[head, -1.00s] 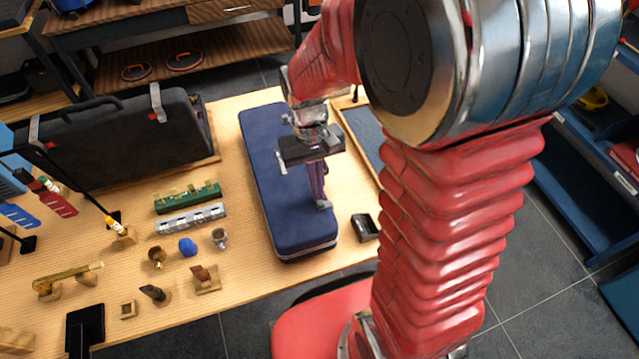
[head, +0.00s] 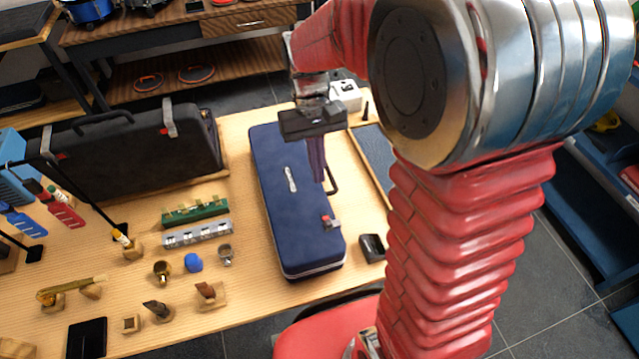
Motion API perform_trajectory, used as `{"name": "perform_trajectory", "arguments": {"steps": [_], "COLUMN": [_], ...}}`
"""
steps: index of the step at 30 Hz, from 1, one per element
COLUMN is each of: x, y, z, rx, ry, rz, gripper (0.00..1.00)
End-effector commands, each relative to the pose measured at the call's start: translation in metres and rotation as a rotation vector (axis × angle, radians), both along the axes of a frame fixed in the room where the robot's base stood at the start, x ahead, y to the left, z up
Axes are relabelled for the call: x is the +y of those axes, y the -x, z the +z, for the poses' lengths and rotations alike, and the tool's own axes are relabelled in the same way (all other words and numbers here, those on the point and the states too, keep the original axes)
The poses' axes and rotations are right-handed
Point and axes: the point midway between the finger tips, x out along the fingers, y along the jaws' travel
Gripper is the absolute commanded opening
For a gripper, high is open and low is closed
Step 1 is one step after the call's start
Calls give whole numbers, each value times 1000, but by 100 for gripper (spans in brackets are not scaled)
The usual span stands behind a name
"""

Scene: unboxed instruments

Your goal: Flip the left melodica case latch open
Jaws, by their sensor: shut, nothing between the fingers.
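The melodica case appears to be the long dark blue case (head: 285,215), lying shut on the wooden bench with a silver emblem (head: 290,179) on its lid. A small silver latch with a red part (head: 331,222) shows on its right edge towards the near end. I cannot tell whether this latch is up or down. A black carrying handle (head: 333,182) stands out on the same edge. My gripper (head: 318,179) points down by the handle, its purple fingers shut and empty, apart from the visible latch. Any latch farther along that edge is hidden behind my gripper.
A black case (head: 130,150) with silver clasps stands at the left. A green block (head: 195,212), a silver block (head: 198,233) and small parts lie left of the blue case. A black holder (head: 372,247) and a blue-grey panel (head: 372,158) are to its right.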

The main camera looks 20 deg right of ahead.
Motion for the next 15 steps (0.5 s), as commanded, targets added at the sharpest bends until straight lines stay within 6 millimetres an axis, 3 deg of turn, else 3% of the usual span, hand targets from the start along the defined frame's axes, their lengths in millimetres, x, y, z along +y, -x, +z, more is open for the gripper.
{"name": "perform_trajectory", "arguments": {"steps": [6, 15], "x": [0, 0], "y": [-7, -7], "z": [25, 29], "rx": [-2, 0], "ry": [0, 0], "rz": [0, 0], "gripper": [0, 0]}}
